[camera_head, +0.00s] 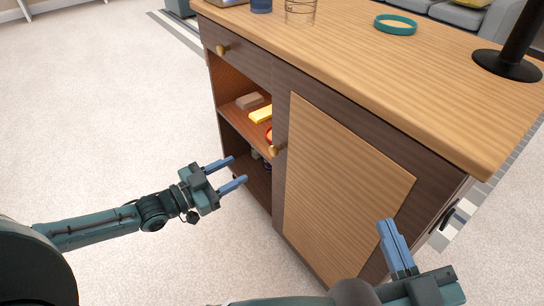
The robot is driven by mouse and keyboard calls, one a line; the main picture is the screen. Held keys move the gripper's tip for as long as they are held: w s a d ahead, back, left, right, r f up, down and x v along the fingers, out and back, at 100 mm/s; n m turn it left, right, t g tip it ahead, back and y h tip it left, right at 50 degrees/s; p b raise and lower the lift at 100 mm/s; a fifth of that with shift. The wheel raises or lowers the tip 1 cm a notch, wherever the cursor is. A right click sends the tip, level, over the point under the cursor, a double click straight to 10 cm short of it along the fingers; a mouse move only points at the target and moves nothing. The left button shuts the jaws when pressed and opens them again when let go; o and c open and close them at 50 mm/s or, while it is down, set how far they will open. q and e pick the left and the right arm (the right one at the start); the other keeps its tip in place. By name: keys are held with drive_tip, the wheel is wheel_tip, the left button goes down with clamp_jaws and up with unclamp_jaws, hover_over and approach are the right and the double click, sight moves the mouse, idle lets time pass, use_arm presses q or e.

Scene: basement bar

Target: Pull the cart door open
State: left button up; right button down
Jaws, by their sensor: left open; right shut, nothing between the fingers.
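The wooden cart (420,85) has a light top and a dark brown body. Its door (340,190) is a dark-framed panel with a light inset on the right part of the front. A small round knob (275,150) sits near the panel's left edge. The compartment left of the panel is uncovered and shows a shelf. My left gripper (239,170) is open and empty, in front of this compartment, left of the knob, its fingers pointing toward the cart. My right gripper (387,222) is shut and empty in front of the panel's lower right; any contact cannot be told.
A drawer knob (222,49) is above the compartment. A yellow block (261,114) and a brown block (249,101) lie on the shelf (232,118). A teal ring-shaped dish (396,24) and a black stand (507,65) are on top. The carpet at left is clear.

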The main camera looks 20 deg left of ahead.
sight(271, 152)
use_arm(q)
drive_tip(key=b+x, duration=0.3)
drive_tip(key=x, duration=0.6)
drive_tip(key=shift+w+d+f, duration=0.1)
drive_tip(key=shift+w+d, duration=0.6)
drive_tip(key=shift+w, duration=0.05)
use_arm(e)
drive_tip(key=shift+w+a+r+t+y, duration=0.15)
drive_tip(key=shift+w+r+t+y, duration=0.2)
drive_tip(key=shift+r+y, duration=0.2)
use_arm(q)
drive_tip(key=shift+c, duration=0.4)
clamp_jaws()
